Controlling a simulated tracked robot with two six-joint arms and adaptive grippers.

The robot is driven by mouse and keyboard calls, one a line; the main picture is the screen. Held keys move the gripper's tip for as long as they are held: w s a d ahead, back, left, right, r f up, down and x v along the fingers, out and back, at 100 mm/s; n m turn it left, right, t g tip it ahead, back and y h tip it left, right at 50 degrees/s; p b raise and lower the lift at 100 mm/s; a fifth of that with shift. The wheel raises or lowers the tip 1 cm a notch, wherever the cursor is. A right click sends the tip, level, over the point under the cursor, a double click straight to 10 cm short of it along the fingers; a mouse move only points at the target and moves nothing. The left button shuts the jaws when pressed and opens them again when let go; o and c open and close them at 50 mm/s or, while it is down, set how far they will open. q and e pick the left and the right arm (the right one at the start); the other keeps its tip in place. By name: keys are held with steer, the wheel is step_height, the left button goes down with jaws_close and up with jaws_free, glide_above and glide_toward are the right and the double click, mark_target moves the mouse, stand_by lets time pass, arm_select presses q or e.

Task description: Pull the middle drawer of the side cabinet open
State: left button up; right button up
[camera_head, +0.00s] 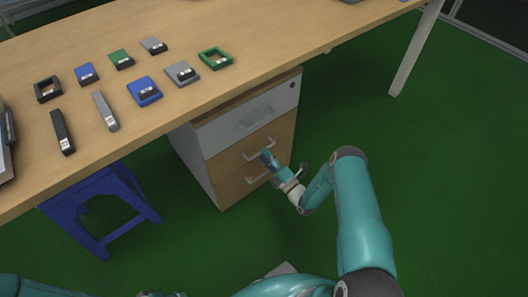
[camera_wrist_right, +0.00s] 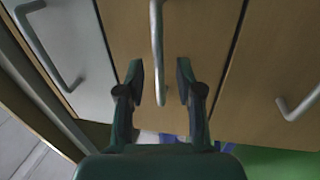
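The side cabinet (camera_head: 190,160) stands under the table and has a white top drawer (camera_head: 225,130) above two wooden ones. The middle drawer (camera_head: 225,163) looks shut, its front in line with the others. Its bar handle (camera_head: 260,149) also shows in the right wrist view (camera_wrist_right: 157,40), running between the two fingers of my right gripper (camera_wrist_right: 159,82). That gripper is open around the handle, with a gap on each side. In the head view the right gripper (camera_head: 268,159) is close to the middle drawer's front. My left gripper is not in view.
The bottom drawer handle (camera_head: 258,177) is just below the gripper; the top drawer handle (camera_head: 256,119) is above. A blue stool (camera_head: 95,200) stands left of the cabinet. The wooden table (camera_head: 270,40) overhangs the cabinet. Green floor (camera_head: 440,150) to the right is clear.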

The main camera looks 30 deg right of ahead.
steer(key=shift+x, duration=1.35)
jaws_close()
